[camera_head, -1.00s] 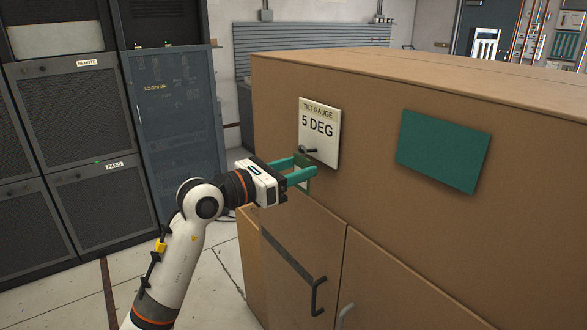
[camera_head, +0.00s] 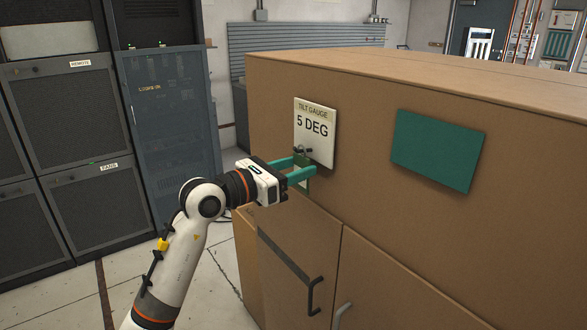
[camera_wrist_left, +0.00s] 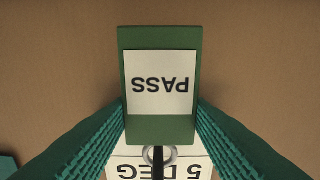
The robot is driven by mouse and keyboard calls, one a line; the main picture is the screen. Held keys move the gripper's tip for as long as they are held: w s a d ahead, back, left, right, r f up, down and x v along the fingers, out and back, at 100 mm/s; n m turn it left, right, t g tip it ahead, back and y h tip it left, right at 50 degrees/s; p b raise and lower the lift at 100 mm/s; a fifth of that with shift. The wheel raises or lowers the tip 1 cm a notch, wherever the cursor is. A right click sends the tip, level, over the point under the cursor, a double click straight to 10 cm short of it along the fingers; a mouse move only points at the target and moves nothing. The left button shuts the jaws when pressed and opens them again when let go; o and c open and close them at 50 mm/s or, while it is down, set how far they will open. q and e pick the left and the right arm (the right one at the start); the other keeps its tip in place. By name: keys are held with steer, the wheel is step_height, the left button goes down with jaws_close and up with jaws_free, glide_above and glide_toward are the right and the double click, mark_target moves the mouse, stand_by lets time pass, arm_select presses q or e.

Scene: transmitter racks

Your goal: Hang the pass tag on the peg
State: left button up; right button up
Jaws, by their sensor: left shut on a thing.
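The pass tag shows in the left wrist view (camera_wrist_left: 160,125) as a green card with a white label reading PASS upside down. A small ring (camera_wrist_left: 150,153) sits at its lower edge in that view. In the head view my left gripper (camera_head: 304,168) is shut on the tag, just below the dark peg (camera_head: 307,150). The peg sticks out near the bottom of the TILT GAUGE plate (camera_head: 315,118). In the wrist view the ring overlaps the dark peg; I cannot tell whether it is around it. My right gripper is not in view.
The plate is on the side of a large brown cabinet (camera_head: 360,190), with a green panel (camera_head: 438,150) to its right. Cabinet door handles (camera_head: 314,295) stick out below. Dark racks (camera_head: 75,120) stand at the left, with open floor before them.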

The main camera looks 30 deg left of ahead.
arm_select(q)
steer(key=shift+f, duration=0.1)
stand_by(0.3)
steer(key=o, duration=1)
steer(key=shift+o, duration=0.2)
